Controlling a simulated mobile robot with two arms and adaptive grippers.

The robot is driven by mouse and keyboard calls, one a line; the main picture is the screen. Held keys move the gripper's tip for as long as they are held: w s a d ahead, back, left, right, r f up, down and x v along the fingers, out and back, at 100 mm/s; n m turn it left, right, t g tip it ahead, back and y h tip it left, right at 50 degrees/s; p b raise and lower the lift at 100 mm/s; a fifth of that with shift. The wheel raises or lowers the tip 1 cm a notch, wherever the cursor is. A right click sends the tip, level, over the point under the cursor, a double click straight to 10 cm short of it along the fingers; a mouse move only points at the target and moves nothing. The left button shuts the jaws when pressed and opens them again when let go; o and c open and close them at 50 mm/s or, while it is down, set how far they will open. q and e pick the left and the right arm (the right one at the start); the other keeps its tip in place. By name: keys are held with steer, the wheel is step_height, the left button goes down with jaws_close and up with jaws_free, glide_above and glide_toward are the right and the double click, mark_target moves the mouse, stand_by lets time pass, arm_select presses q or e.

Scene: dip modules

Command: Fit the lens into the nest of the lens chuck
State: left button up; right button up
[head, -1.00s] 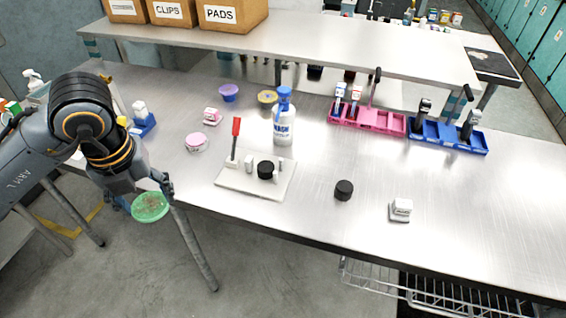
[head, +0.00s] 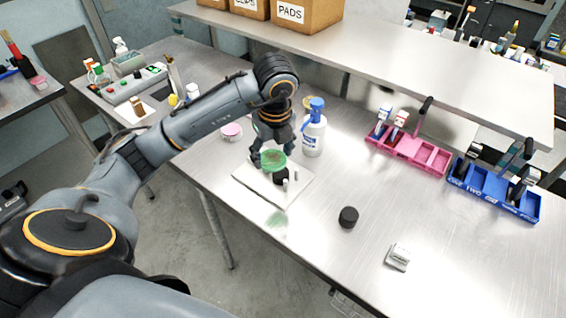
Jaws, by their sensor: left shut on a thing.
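The lens, a round translucent green disc (head: 272,159), is held by my left gripper (head: 272,150), whose fingers are shut on it. It is above a white base plate (head: 264,191) on the metal table. A black round piece (head: 281,176), apparently the lens chuck, stands on this plate just below and to the right of the lens in the head view. The lens overlaps it in the picture; I cannot tell whether they touch. The red handle on the plate is hidden behind my gripper. My right gripper is not in view.
A wash bottle (head: 313,135) stands close right of my left gripper. A black cylinder (head: 348,217) and a small white block (head: 397,257) lie to the right. Pink (head: 426,159) and blue (head: 494,196) trays stand farther right. The table between is clear.

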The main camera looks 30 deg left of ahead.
mark_target(280, 151)
arm_select(q)
steer(key=w+f, duration=0.1)
steer(key=w+f+p, duration=0.1)
steer(key=f, duration=0.1)
steer(key=w+f, duration=0.1)
steer(key=shift+w+a+f, duration=0.15)
steer(key=shift+w+a, duration=0.15)
steer(key=shift+a, duration=0.05)
steer(key=shift+w+a+f+p, duration=0.15)
steer(key=shift+w+f+p, duration=0.2)
steer(key=shift+f, duration=0.15)
steer(key=f+p, duration=0.2)
steer(key=shift+w+f, duration=0.2)
steer(key=shift+f, duration=0.8)
steer(key=o, duration=0.9)
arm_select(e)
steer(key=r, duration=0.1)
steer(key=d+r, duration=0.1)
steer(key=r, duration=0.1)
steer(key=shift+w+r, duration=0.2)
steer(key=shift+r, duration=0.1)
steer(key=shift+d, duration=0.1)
